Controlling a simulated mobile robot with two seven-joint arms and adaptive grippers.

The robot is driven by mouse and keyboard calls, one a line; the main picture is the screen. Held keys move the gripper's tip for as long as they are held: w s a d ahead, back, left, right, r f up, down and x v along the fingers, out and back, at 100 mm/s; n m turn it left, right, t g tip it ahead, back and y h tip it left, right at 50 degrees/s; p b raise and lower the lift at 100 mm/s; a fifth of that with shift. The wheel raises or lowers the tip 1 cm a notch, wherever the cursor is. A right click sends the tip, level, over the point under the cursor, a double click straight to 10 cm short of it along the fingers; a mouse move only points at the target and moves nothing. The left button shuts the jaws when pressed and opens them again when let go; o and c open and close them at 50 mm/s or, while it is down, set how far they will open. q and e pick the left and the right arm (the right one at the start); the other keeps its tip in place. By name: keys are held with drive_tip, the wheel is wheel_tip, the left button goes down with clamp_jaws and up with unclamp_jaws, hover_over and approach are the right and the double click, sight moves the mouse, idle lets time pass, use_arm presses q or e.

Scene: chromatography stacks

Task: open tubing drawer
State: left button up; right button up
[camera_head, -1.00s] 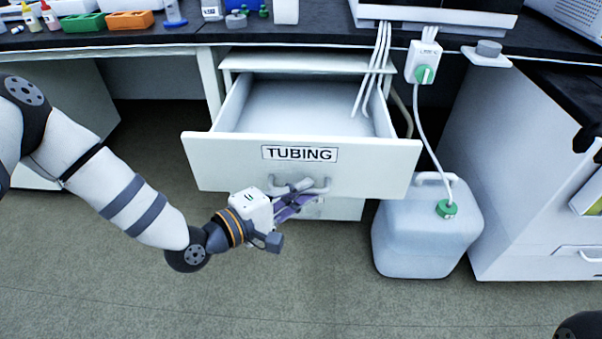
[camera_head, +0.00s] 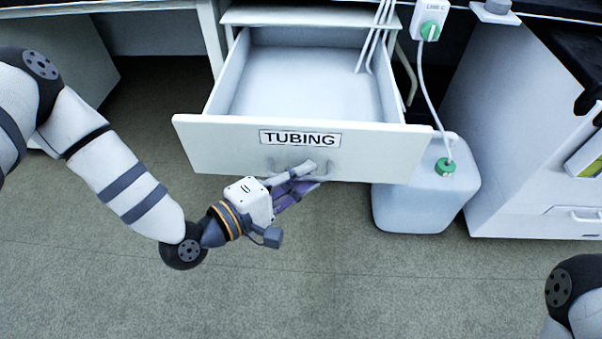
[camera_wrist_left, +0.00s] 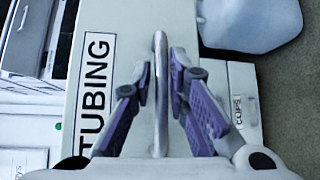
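The tubing drawer (camera_head: 215,143) is pulled well out of its cabinet, and its white front carries a black-on-white TUBING label (camera_head: 300,139). The inside of the drawer looks empty apart from white tubes hanging over its back right. My left gripper (camera_head: 303,178) is at the drawer front, below the label. In the left wrist view, the grey bar handle (camera_wrist_left: 160,100) runs between its two purple-grey fingers, which are closed in around it. Part of the handle is hidden by the fingers in the head view. My right gripper is out of view; only a right arm joint shows at the bottom right.
A white canister (camera_head: 420,205) with a green cap stands on the floor right of the drawer, close to its front corner. A white cabinet (camera_head: 520,160) stands further right. The floor in front of the drawer is clear. A CLIPS drawer (camera_wrist_left: 245,90) shows in the left wrist view.

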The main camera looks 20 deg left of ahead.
use_arm(q)
drive_tip(key=shift+o, duration=0.4)
drive_tip(key=shift+s+a, duration=0.1)
drive_tip(key=v, duration=1.1)
drive_tip(key=shift+s+a, duration=0.2)
drive_tip(key=shift+s, duration=0.15)
